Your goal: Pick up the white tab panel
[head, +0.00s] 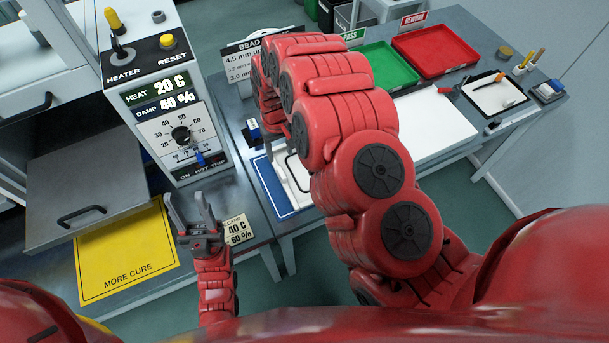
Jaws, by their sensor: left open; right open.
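A white panel (292,184) with a dark curved line on it shows in part on a blue mat with a white border (267,187), left of my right arm. The arm hides much of it, and I cannot make out its tab. My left gripper (192,210) is open and empty, with its fingers pointing up in the picture, left of the mat and below the control box.
A green tray (385,66), a red tray (434,50) and a tool board (492,92) lie at the back right. A white sheet (430,125) lies right of my arm.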

